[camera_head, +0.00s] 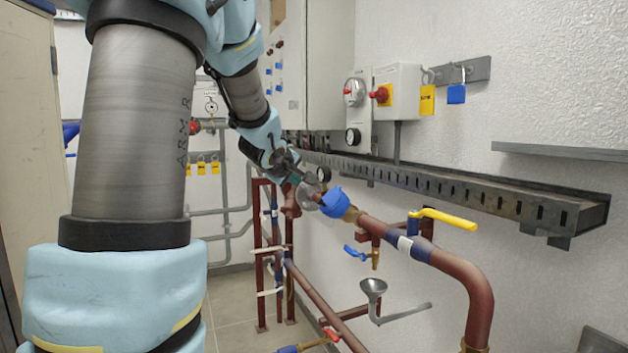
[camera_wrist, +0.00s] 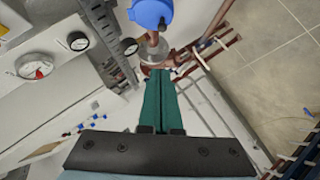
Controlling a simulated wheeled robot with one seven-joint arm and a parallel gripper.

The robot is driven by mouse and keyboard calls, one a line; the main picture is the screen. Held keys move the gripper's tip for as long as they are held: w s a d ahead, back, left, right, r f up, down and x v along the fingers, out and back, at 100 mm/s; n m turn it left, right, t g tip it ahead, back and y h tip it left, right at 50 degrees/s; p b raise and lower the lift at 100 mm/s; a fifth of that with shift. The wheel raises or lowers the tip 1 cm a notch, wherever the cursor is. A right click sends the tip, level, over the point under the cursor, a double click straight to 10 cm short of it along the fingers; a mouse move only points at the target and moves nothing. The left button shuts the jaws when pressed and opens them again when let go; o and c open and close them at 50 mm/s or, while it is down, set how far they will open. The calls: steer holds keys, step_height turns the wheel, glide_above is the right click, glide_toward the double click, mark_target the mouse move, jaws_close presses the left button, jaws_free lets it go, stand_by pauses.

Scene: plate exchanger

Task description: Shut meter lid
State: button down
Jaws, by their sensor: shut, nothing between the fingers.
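The blue meter part (camera_head: 335,203) sits on the red-brown pipe run in the middle of the head view. It also shows at the top edge of the wrist view (camera_wrist: 150,12), partly cut off. I cannot tell how far its lid stands open. My gripper (camera_wrist: 160,74) has its green fingers together and empty. Its tips point toward a clear round part (camera_wrist: 154,53) on the pipe, just short of the blue part. In the head view my gripper is small, just left of and above the blue part, and contact cannot be told.
A slotted metal cable tray (camera_head: 440,190) runs along the wall above the pipes. A yellow-handled valve (camera_head: 445,218) and a funnel (camera_head: 373,288) are to the right. Gauges (camera_wrist: 78,41) and a red knob (camera_wrist: 38,70) lie left in the wrist view. Floor tiles (camera_wrist: 270,60) are open.

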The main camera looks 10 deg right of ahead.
mark_target(319, 201)
steer(key=s+d+f+x, duration=0.1)
steer(key=d+x, duration=0.1)
steer(key=x, duration=1)
steer(key=shift+f+p, duration=0.4)
steer(key=shift+p, duration=0.05)
steer(key=shift+w+d, duration=0.1)
steer(key=shift+d, duration=0.05)
steer(key=shift+f, duration=0.1)
steer(key=shift+d+f+h+b, duration=0.3)
steer(key=shift+d+f+b, duration=0.15)
steer(key=shift+b, duration=0.3)
